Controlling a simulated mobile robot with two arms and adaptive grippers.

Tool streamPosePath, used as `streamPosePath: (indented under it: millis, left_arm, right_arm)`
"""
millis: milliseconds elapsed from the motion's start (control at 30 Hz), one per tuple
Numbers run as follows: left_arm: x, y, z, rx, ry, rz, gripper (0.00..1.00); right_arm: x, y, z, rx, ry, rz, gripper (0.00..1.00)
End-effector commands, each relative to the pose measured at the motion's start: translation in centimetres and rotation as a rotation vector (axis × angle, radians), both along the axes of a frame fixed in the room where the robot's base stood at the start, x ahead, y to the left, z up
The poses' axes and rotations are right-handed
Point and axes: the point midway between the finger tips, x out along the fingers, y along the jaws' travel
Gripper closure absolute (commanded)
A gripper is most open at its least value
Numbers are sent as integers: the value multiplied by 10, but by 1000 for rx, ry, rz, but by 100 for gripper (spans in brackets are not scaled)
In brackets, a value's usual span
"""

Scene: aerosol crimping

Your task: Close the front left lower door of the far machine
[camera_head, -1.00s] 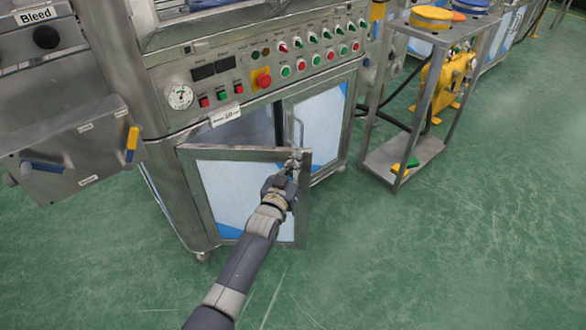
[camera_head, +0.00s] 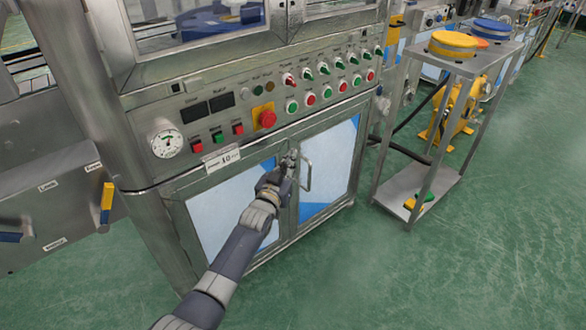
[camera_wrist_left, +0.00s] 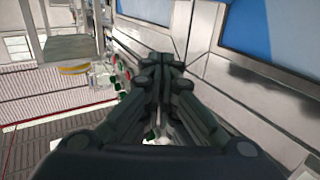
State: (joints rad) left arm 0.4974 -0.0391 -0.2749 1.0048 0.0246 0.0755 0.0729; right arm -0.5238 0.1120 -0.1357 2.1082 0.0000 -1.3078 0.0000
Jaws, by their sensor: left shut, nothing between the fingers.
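The machine's front left lower door (camera_head: 222,205) has a metal frame and a white and blue panel. In the head view it lies about flush with the front, beside the right lower door (camera_head: 325,170). I cannot tell whether a thin gap is left. My left gripper (camera_head: 288,163) is at the upper right of the left door, near the seam between the doors. In the left wrist view the gripper's fingers (camera_wrist_left: 162,75) are together and empty, close to the metal door frame. The arm hides part of the left door and its handle area. My right gripper is not seen.
The control panel (camera_head: 265,115) with buttons and a gauge is just above the doors. A metal stand (camera_head: 432,190) with yellow and blue discs on top is to the right. A grey box (camera_head: 50,200) with a yellow handle is at left. Green floor is free at the lower right.

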Motion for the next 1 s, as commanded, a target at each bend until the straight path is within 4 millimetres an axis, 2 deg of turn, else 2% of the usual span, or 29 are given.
streamPosePath:
  millis: [300,867,900,1000]
  left_arm:
    - [6,6,0,2,-1,0,100]
    - [5,5,1,0,0,0,100]
    - [5,5,1,0,0,0,100]
    - [2,4,2,0,0,0,100]
  right_arm:
    - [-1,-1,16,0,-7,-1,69]
    - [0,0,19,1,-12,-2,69]
    - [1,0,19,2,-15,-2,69]
    - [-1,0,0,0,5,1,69]
